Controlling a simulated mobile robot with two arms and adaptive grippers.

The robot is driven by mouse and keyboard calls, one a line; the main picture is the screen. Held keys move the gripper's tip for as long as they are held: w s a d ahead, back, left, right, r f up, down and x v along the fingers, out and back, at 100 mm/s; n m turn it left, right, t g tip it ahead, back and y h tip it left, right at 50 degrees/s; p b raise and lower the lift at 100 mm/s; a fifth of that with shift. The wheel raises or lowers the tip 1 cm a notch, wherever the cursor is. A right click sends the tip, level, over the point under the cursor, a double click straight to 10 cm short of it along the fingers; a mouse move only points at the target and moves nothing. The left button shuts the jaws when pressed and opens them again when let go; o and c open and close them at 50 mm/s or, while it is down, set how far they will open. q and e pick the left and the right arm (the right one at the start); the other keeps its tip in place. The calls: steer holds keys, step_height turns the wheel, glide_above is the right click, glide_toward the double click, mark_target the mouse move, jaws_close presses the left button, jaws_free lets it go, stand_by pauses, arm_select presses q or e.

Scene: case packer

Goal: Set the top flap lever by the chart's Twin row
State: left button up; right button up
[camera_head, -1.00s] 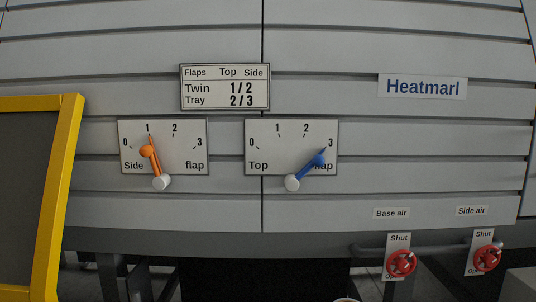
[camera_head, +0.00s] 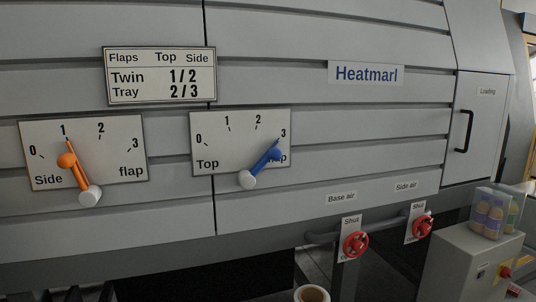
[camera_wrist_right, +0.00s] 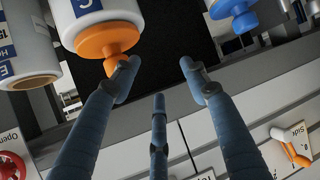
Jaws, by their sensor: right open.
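The flap chart (camera_head: 160,75) shows Twin 1/2 and Tray 2/3 under Top and Side. The top flap plate (camera_head: 210,140) has a scale 0 to 3. Its blue lever (camera_head: 268,157), on a white hub, points at 3. The side flap plate (camera_head: 125,150) has an orange lever (camera_head: 70,165) pointing at about 1. In the right wrist view my right gripper (camera_wrist_right: 158,75) is open, its blue fingers spread with nothing between them. The side plate with its orange lever (camera_wrist_right: 293,150) shows at that view's lower right. My left gripper is in neither view.
Red valve wheels (camera_head: 355,245) (camera_head: 421,227) sit low on the right. A loading door (camera_head: 475,125) and a grey cabinet (camera_head: 465,265) stand further right. White cylinders with orange (camera_wrist_right: 105,40) and blue (camera_wrist_right: 235,15) ends lie beyond the fingers in the wrist view.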

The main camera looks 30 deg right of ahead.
steer(key=w+d+r+m+t+h, duration=0.1)
steer(key=w+d+r+t, duration=0.15)
steer(key=r, duration=0.55)
steer(key=w+d+r+t, duration=0.2)
steer(key=w+d+r, duration=0.15)
steer(key=r, duration=0.45)
steer(key=m+t+h, duration=0.3)
steer(key=t+h, duration=0.2)
glide_toward(278, 158)
steer(key=w, duration=0.1)
steer(key=p+x, duration=0.3)
steer(key=x, duration=0.7)
steer(key=shift+d+r+p, duration=0.1)
steer(key=shift+r+p, duration=0.05)
steer(key=shift+p, duration=0.2)
steer(key=shift+w+d+r, duration=0.1)
steer(key=shift+w, duration=0.35)
jaws_close()
